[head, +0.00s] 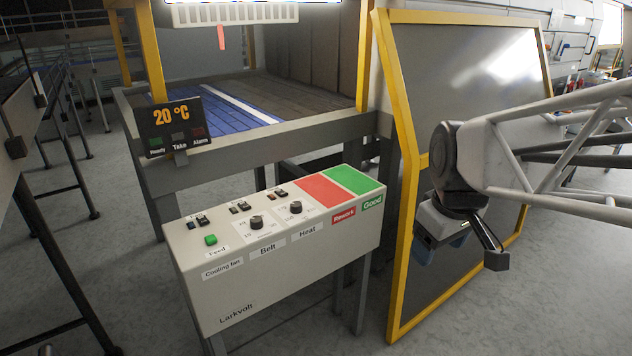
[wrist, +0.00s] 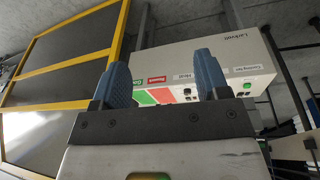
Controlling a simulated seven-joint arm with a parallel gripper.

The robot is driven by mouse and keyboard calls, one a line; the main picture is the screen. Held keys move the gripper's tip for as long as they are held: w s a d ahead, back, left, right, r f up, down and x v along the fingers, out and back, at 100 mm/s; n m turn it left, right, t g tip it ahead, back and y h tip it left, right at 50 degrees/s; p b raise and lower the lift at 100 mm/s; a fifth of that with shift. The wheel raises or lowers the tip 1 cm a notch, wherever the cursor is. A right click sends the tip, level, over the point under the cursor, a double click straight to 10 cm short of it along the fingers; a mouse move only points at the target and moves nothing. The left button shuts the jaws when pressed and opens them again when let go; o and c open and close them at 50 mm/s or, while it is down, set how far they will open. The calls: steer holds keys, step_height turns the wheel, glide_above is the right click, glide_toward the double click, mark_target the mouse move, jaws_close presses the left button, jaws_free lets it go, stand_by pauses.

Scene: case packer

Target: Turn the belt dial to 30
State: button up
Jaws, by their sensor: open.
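The belt dial (head: 256,222) is a small black knob on a white scale plate, above the "Belt" label on the control box. Its pointer setting is too small to read. The control box (head: 215,292) is cream-coloured, stands on grey legs and also shows in the wrist view (wrist: 218,58). A similar heat dial (head: 295,207) sits to the right of the belt dial. My gripper (head: 452,252) is to the right of the box, apart from it, in front of the yellow-framed panel. In the wrist view its two blue fingers (wrist: 160,78) are wide apart with nothing between them.
A green button (head: 210,240) and several small black switches (head: 203,221) are near the dials. Red (head: 324,191) and green (head: 354,180) pads cover the box's right end. A display (head: 174,126) reads 20 °C. The yellow-framed panel (head: 398,200) stands behind my gripper.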

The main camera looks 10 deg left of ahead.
steer(key=w+a+n, duration=0.7)
steer(key=w+a, duration=0.2)
steer(key=w, duration=0.3)
steer(key=n+g, duration=0.2)
steer(key=n, duration=1.5)
glide_above(256, 219)
steer(key=f, duration=1.4)
steer(key=shift+d+f, duration=0.2)
steer(key=shift+f, duration=0.2)
steer(key=shift+f, duration=0.15)
steer(key=shift+a+f, duration=0.15)
steer(key=shift+f, duration=3.6)
steer(key=shift+c, duration=0.2)
steer(key=c, duration=0.9)
